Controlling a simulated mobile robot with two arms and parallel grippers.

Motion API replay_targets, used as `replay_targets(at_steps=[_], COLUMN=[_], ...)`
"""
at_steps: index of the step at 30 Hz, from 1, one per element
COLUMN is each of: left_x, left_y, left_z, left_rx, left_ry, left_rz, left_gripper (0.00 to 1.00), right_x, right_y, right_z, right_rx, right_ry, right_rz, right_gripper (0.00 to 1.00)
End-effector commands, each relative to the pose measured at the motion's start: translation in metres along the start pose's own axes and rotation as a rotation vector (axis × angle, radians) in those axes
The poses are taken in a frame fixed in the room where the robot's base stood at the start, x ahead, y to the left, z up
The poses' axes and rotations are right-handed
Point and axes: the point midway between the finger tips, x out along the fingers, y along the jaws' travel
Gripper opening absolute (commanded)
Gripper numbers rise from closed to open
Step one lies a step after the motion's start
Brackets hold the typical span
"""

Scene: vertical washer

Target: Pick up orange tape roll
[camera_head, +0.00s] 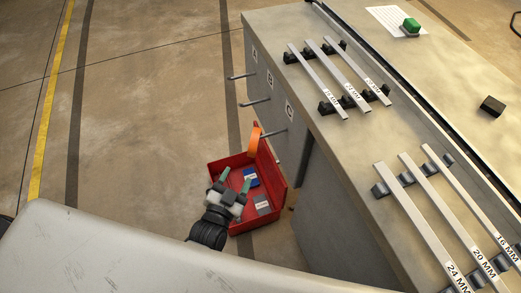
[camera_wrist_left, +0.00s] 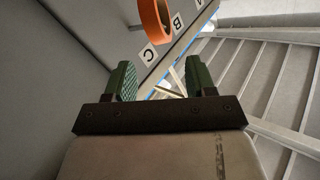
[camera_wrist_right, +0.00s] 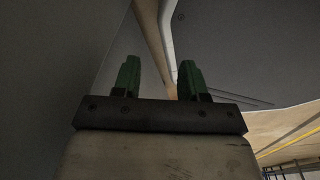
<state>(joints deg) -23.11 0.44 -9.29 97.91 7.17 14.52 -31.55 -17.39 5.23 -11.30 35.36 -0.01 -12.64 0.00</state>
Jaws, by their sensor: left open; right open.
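The orange tape roll (camera_head: 254,140) appears to hang on the lowest peg (camera_head: 273,133), by the label C on the side of the workbench. It also shows, cut off, at the top of the left wrist view (camera_wrist_left: 164,32). My left gripper (camera_head: 235,180) is open and empty, below the roll in the head view and apart from it. Its green fingers show in the left wrist view (camera_wrist_left: 160,80), with the roll beyond them. My right gripper (camera_wrist_right: 159,80) is open and empty in the right wrist view and is not in the head view.
A red bin (camera_head: 278,190) with a blue item (camera_head: 251,178) and a grey item (camera_head: 263,206) lies behind my left gripper in the head view. Two other pegs (camera_head: 243,77) (camera_head: 256,101) are bare. The bench top (camera_head: 340,140) holds metal bars on black holders. Open floor lies left.

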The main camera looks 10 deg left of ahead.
Motion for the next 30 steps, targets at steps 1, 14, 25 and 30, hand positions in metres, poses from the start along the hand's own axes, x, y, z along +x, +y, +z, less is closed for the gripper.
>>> replay_targets(at_steps=[1,14,25,30], left_x=[0.005,0.058,0.104,0.108], left_y=[-0.002,-0.002,-0.003,-0.003], left_z=[-0.004,-0.004,0.0,0.0], left_rx=[0.002,0.002,0.002,0.002], left_ry=[0.012,0.012,0.012,0.01], left_rz=[-0.007,-0.007,-0.006,-0.006], left_gripper=[0.55,0.55,0.55,0.55], right_x=[0.001,0.0,0.0,0.0], right_y=[-0.004,-0.015,-0.007,-0.007], right_z=[-0.002,-0.01,-0.008,-0.007], right_rx=[0.002,0.003,0.0,0.001], right_ry=[0.002,0.016,0.012,0.011], right_rz=[-0.005,-0.019,-0.01,-0.008], right_gripper=[0.43,0.43,0.43,0.43])
